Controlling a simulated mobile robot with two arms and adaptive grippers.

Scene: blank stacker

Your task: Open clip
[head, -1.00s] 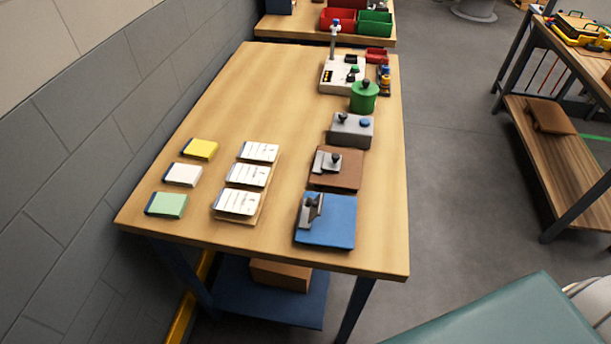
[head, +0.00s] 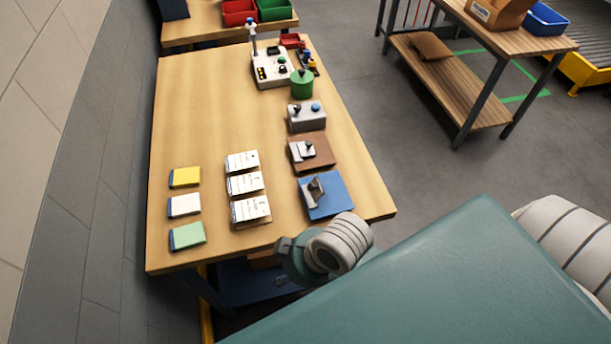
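A blue board (head: 335,203) lies at the front right of the table, with a grey metal clip (head: 315,188) on its left part. The clip seems to stand up from the board; its exact opening is too small to tell. A brown board (head: 322,150) behind it carries a grey clip (head: 302,151) with a dark knob. The end of my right arm, with the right gripper (head: 290,258), is at the table's front edge, in front of the blue board and apart from the clip. Its fingers cannot be made out. My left gripper is out of view.
Three white printed stacks (head: 247,184) and yellow, white and green pads (head: 188,236) lie to the left. A grey box (head: 306,119), green canister (head: 302,85) and white device (head: 270,68) stand behind. The table's back left is clear. A grey wall (head: 100,190) runs along the left.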

